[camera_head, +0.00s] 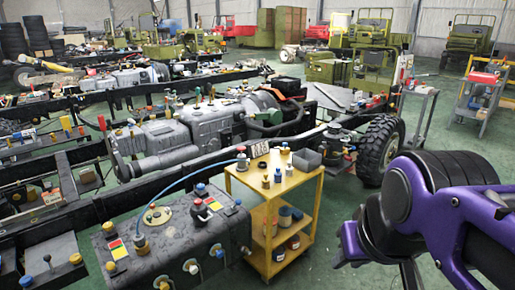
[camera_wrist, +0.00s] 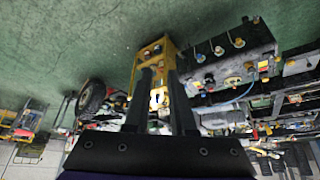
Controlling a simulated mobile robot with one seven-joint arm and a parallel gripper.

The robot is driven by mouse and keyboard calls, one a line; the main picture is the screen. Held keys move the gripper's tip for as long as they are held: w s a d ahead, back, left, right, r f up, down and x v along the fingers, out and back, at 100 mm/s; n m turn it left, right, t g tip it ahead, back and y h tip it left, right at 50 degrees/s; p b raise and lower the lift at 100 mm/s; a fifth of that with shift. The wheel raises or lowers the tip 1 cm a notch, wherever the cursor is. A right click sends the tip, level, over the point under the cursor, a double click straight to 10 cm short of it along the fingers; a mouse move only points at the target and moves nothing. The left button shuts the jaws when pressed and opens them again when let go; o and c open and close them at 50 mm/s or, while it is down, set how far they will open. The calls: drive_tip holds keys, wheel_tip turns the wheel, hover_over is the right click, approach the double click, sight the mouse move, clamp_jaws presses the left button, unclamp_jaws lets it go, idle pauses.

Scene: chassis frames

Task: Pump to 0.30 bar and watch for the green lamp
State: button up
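A yellow trolley (camera_head: 303,186) stands right of a dark grey tank (camera_head: 180,243) in the head view. On its top are several small bottles and a hand-pump-like item (camera_head: 242,160) by a small white display (camera_head: 260,149), whose reading is too small to tell. A blue hose (camera_head: 185,179) runs from there to a fitting on the tank. I cannot make out a lit green lamp. My gripper (camera_wrist: 160,75) is open and empty, its two dark fingers apart. In the upside-down wrist view the trolley (camera_wrist: 153,48) lies beyond the fingertips and the tank (camera_wrist: 235,48) to its right.
Long black chassis frames with grey engines (camera_head: 205,125) fill the left and middle behind the tank. A large wheel (camera_head: 380,150) stands behind the trolley at the right. A red-topped cart (camera_head: 482,88) is farther right. Green floor (camera_head: 340,215) is free between trolley and arm.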

clamp_jaws()
idle(1.3)
